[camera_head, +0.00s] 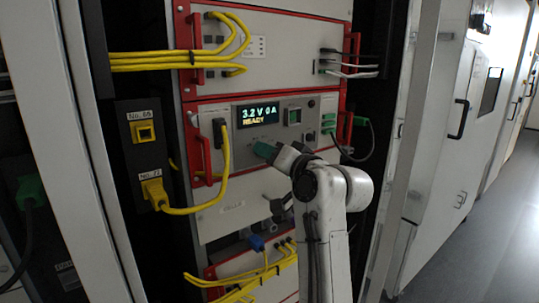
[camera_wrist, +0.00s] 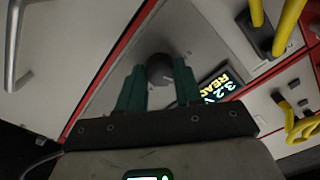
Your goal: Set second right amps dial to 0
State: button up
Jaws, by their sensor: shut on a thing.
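The display (camera_head: 257,113) on the red-framed cycler unit is lit and reads "3.2 V 0 A" with "READY" below it. It also shows in the wrist view (camera_wrist: 222,86), turned and partly cut off by a finger. The dark round dial (camera_wrist: 160,66) is between the two green fingers of my gripper (camera_wrist: 157,78) in the wrist view. My gripper (camera_head: 267,150) is at the panel just below the display in the head view, shut on the dial. In the head view, my gripper hides the dial.
Yellow cables (camera_head: 226,160) plug into the panel left of the display and loop down. A red handle (camera_head: 196,142) stands out at the unit's left edge. A green plug with a dark cable (camera_head: 361,122) is at the right. More yellow cables (camera_head: 250,283) hang below.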

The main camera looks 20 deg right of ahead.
jog(key=shift+f, duration=0.1)
jog(key=shift+n+b, duration=1.55)
jog(key=shift+n, duration=2.25)
jog(key=o, duration=1)
jog(key=shift+o, duration=0.2)
jog(key=b+v, duration=0.2)
jog(key=v, duration=0.8)
jog(key=shift+s, duration=0.35)
jog(key=shift+d, duration=0.15)
